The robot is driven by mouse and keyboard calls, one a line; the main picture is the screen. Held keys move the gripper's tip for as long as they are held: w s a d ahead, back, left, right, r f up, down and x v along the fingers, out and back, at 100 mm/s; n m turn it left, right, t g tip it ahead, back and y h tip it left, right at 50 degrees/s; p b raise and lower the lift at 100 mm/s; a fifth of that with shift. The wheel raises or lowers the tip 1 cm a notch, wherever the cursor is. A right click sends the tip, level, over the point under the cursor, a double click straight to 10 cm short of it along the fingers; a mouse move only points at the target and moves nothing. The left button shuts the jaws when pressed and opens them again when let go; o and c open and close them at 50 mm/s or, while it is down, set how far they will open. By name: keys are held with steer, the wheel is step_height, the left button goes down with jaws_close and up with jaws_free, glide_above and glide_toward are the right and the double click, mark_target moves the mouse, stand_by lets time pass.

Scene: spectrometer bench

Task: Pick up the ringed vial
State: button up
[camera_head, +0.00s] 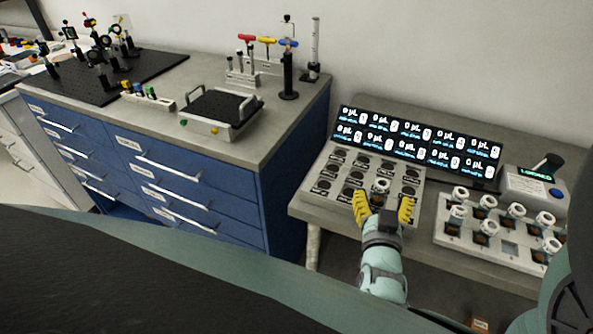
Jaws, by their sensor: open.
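A white-capped vial (381,186) stands in the grey panel of round wells (347,157) on the grey bench. Its cap looks like a white ring with a dark centre. My gripper (384,207) has yellow fingers spread apart, one to the left and one to the right of this vial as seen from here. The fingers look empty, and I cannot tell how high they are above the panel. The lower part of the vial is hidden. Several similar white-capped vials stand in the white rack (447,238) at the right, so I cannot tell which one is ringed.
Black displays reading "0 µL" (418,140) stand behind the panel. A small device with a green screen (535,185) is right of them. A blue drawer cabinet (225,200) at the left carries a black stage (220,106) and optics. My own body covers the foreground.

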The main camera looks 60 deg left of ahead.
mark_target(381, 193)
steer(key=p+x, duration=0.1)
steer(key=x, duration=0.2)
steer(key=shift+a, duration=0.25)
steer(key=shift+w, duration=0.1)
steer(key=shift+o, duration=0.4)
jaws_close()
steer(key=shift+r, duration=0.1)
